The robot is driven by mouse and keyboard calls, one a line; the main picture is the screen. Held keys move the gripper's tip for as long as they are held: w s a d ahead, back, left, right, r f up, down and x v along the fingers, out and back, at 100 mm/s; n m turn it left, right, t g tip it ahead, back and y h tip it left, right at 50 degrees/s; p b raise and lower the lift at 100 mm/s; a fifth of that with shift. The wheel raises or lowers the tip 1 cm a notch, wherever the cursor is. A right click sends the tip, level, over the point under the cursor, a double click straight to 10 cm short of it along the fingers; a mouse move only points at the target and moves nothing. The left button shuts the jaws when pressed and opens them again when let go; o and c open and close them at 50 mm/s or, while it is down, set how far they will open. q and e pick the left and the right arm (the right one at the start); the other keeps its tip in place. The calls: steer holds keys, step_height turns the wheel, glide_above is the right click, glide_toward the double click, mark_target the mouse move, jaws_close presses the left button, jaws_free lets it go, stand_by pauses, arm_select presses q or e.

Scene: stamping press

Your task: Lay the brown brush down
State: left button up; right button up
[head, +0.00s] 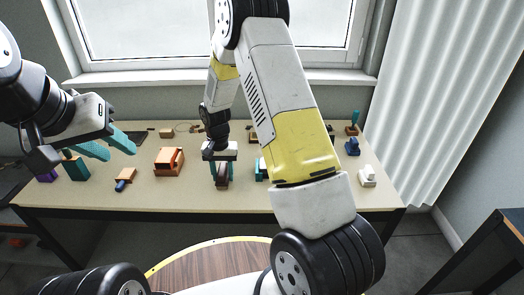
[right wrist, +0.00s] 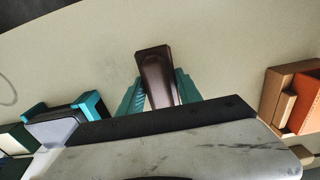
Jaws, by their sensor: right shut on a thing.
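The brown brush (head: 223,174) is between the teal fingers of my right gripper (head: 221,172), over the middle of the table. In the right wrist view its dark brown body (right wrist: 157,72) sticks out past the fingertips, with a teal finger against each side. My right gripper (right wrist: 160,90) is shut on it. I cannot tell whether the brush touches the table. My left gripper (head: 107,146) is at the left, above the table, with its teal fingers apart and nothing between them.
The table (head: 270,203) has clear room along its front. An orange-brown block (head: 169,160) and a small orange and blue item (head: 125,178) lie left of the brush. A teal item (head: 262,168) is close on its right. A blue item (head: 352,146) and a white item (head: 367,176) stand farther right.

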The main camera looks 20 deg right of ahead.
steer(key=shift+f, duration=0.15)
steer(key=o, duration=1.4)
step_height(320, 180, up, 8)
steer(key=shift+f, duration=0.15)
